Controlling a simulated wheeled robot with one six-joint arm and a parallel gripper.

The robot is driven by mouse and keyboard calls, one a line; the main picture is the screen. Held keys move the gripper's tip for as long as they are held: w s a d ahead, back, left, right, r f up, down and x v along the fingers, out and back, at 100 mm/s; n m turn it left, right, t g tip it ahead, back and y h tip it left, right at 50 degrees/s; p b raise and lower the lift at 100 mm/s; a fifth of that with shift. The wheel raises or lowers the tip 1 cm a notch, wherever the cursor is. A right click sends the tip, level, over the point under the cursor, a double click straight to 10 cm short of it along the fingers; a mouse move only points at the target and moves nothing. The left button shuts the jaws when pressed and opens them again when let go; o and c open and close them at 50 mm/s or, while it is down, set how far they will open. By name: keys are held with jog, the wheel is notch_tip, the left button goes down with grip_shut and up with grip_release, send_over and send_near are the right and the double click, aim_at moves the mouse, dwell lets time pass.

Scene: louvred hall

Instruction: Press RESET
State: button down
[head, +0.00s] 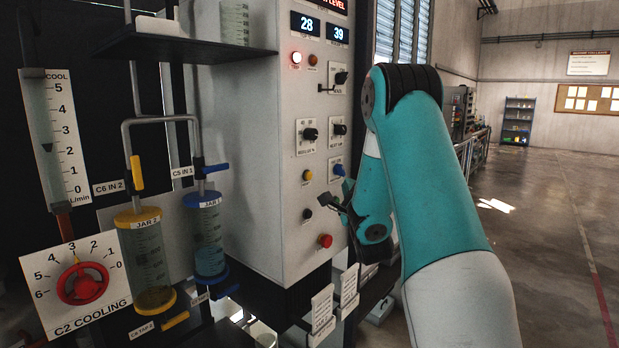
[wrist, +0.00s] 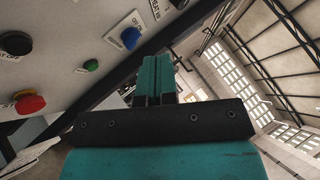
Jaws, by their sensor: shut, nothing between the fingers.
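The grey control panel (head: 265,150) carries several push-buttons and knobs; I cannot read which one is labelled RESET. A yellow button (head: 308,175), a black button (head: 307,214), a red button (head: 325,240) and a blue control (head: 338,170) sit on its lower part. The wrist view shows the black button (wrist: 16,43), the red button (wrist: 30,103), a green button (wrist: 91,65) and the blue control (wrist: 130,38). My gripper (head: 336,199) is shut and empty near the lower right of the panel face, below the blue control. The gripper (wrist: 154,72) points up past the panel in the wrist view.
Two lit displays (head: 322,28) and a glowing red lamp (head: 296,58) are higher on the panel. Left stand a yellow-capped jar (head: 146,262), a blue-capped jar (head: 208,240) and a red dial (head: 82,284). White label cards (head: 322,310) stand below. The floor at right is open.

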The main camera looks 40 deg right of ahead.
aim_at(308, 176)
jog(key=shift+w, duration=0.1)
jog(key=w, duration=0.8)
jog(key=shift+w+a, duration=0.35)
jog(key=shift+a, duration=0.05)
jog(key=shift+w+p, duration=0.15)
jog(key=shift+p, duration=0.2)
dwell(1.6)
jog(key=shift+w, duration=0.25)
jog(key=shift+w+p, duration=0.4)
jog(key=shift+p, duration=0.15)
dwell(0.5)
dwell(0.4)
jog(key=shift+s+f+b, duration=0.1)
jog(key=shift+s+b, duration=0.25)
jog(key=shift+b, duration=0.7)
jog(key=shift+s+b, duration=0.25)
jog(key=shift+b, duration=0.25)
jog(key=shift+s, duration=0.2)
